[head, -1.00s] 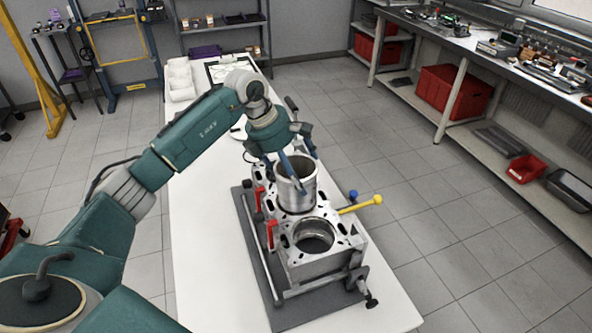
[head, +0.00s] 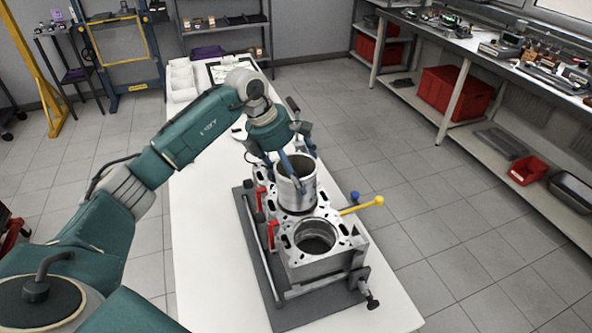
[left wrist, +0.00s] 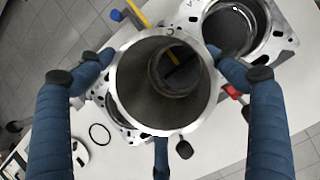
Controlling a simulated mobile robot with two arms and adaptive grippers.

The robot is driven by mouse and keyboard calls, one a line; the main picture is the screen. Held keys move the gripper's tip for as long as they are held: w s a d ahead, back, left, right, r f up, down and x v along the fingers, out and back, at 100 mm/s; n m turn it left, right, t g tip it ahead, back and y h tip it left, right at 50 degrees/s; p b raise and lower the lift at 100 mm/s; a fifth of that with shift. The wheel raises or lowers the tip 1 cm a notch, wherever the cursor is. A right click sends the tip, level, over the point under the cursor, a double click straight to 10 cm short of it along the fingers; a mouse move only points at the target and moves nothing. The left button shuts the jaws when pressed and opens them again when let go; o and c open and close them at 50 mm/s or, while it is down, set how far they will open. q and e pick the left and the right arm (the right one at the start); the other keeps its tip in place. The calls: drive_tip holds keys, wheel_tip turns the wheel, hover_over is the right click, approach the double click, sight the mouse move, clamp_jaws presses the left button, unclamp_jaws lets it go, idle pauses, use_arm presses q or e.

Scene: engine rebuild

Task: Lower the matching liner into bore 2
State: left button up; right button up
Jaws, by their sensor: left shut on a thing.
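My left gripper (head: 288,160) is shut on a grey metal liner (head: 297,188), held upright over the middle of the engine block (head: 318,262). In the left wrist view the blue fingers (left wrist: 160,76) grip opposite sides of the liner (left wrist: 128,92). A small mark like a 3 shows on its rim. The near bore (head: 316,236) is open and uncovered; an open bore also shows in the left wrist view (left wrist: 236,30). My right gripper is out of view.
The block sits on a dark mat (head: 262,285) on a white table (head: 205,235). Red clamps (head: 272,234) stand along its left side. A yellow-ended handle (head: 376,201) sticks out right. The table left of the block is clear.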

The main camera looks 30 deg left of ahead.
use_arm(q)
drive_tip(key=shift+f+b, duration=0.85)
drive_tip(key=shift+f, duration=0.2)
drive_tip(key=shift+f, duration=0.2)
drive_tip(key=shift+f+b, duration=1)
drive_tip(key=shift+f, duration=0.1)
drive_tip(key=shift+f+b, duration=0.4)
drive_tip(key=shift+f, duration=0.05)
drive_tip(key=shift+f, duration=0.25)
drive_tip(key=o, duration=1.2)
drive_tip(key=shift+r, duration=0.1)
drive_tip(key=shift+o, duration=0.5)
